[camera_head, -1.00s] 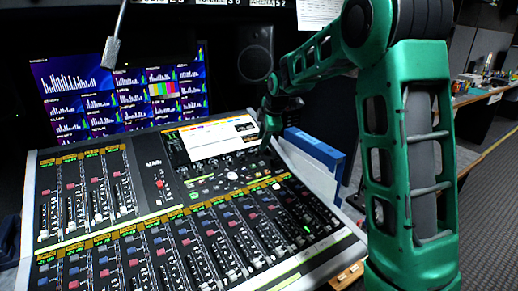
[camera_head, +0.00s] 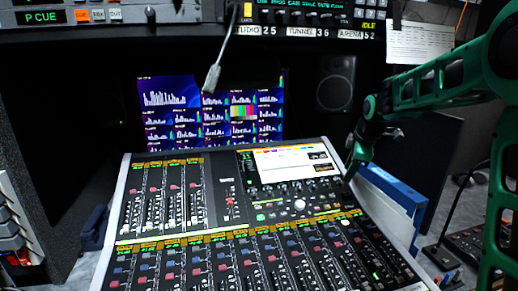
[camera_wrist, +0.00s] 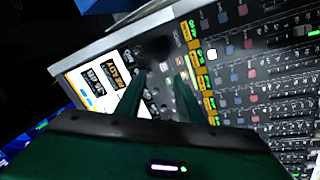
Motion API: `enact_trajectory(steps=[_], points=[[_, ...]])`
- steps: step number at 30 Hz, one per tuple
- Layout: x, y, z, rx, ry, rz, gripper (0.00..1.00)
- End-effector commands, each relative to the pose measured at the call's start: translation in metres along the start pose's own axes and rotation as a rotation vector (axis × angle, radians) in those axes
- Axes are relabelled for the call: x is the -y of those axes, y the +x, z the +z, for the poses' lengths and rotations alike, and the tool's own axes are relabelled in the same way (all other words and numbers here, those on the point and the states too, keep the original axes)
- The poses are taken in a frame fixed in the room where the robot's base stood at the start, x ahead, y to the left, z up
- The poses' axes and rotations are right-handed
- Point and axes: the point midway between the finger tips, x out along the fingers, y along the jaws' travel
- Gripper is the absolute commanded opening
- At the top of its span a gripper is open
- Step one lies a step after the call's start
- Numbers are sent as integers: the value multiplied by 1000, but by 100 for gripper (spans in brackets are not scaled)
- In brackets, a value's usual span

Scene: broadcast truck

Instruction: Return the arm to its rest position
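My green arm (camera_head: 440,82) reaches in from the right edge of the head view. My gripper (camera_head: 350,174) hangs over the right part of the mixing console (camera_head: 240,205), just right of its small lit screen (camera_head: 290,160). In the wrist view, the two dark green fingers of my gripper (camera_wrist: 160,82) stand apart with nothing between them, so it is open and empty. The console's screen and knobs lie beyond the fingertips there. Whether the fingertips touch the console cannot be told.
A blue binder-like object (camera_head: 398,188) stands right of the console, close to my gripper. A gooseneck lamp (camera_head: 212,78) hangs before the monitor (camera_head: 165,105). A speaker (camera_head: 335,82) sits behind. A rack (camera_head: 190,14) runs overhead.

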Motion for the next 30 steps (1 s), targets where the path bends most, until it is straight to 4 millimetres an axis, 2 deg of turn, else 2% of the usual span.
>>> enact_trajectory(steps=[1,5,6,11,15,18,21,24,27,30], points=[[14,-13,18,20,84,-11,34],[66,-45,69,89,370,-52,34],[84,-54,83,112,461,-65,34],[161,-87,134,205,824,-104,34],[235,-110,170,293,1139,-132,34],[287,-122,188,356,1347,-144,34],[330,-130,200,411,1518,-153,34],[361,-134,206,453,1636,-158,34],[378,-136,210,477,1701,-160,34],[383,-137,211,486,1726,-160,34]])
